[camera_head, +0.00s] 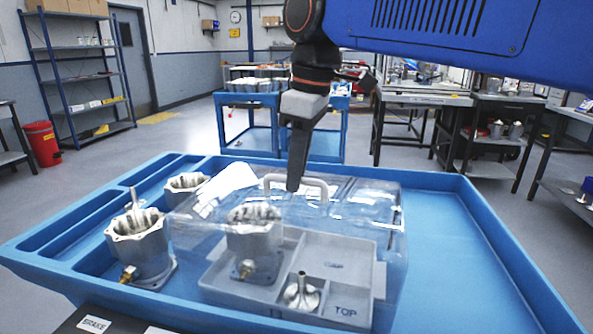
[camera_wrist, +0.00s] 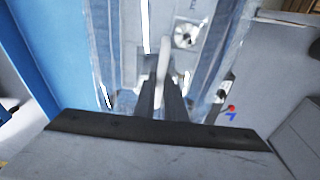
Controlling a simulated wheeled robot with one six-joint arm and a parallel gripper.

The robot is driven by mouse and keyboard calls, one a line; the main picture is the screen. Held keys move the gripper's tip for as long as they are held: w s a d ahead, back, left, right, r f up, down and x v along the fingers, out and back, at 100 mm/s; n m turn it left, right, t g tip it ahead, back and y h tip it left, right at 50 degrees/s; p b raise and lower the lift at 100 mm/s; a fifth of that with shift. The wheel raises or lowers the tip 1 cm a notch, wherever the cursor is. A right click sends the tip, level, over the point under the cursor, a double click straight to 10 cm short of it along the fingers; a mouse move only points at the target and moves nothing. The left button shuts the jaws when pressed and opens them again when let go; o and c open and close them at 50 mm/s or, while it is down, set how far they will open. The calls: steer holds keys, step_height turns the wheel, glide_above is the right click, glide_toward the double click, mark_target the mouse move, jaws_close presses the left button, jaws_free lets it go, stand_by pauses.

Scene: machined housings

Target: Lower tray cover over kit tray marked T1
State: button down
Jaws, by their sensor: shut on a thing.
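A clear tray cover (camera_head: 355,213) with a pale loop handle (camera_head: 325,185) on top is in the head view. My gripper (camera_head: 294,186) is shut on this handle; the fingers (camera_wrist: 160,100) and handle (camera_wrist: 163,60) also show in the wrist view. The grey kit tray (camera_head: 345,249) is seen through and below the cover. It holds a metal housing (camera_head: 254,240) at left and a small flared metal part (camera_head: 302,293) in front. "TOP" is printed on the tray; I cannot read a T1 mark. Whether the cover touches the tray is unclear.
The tray stands in a blue-rimmed bench top (camera_head: 480,240). A second housing (camera_head: 140,245) stands close left of the cover, with another (camera_head: 185,186) behind it. The blue surface to the right is clear. A dark plate with a label (camera_head: 94,323) lies at the front edge.

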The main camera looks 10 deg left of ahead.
steer(key=shift+f, duration=0.45)
stand_by(0.3)
steer(key=c, duration=1.7)
jaws_free()
steer(key=shift+c, duration=0.2)
step_height(320, 180, up, 17)
steer(key=d, duration=0.2)
steer(key=shift+d, duration=0.3)
steer(key=shift+s+r, duration=0.1)
steer(key=shift+s, duration=0.05)
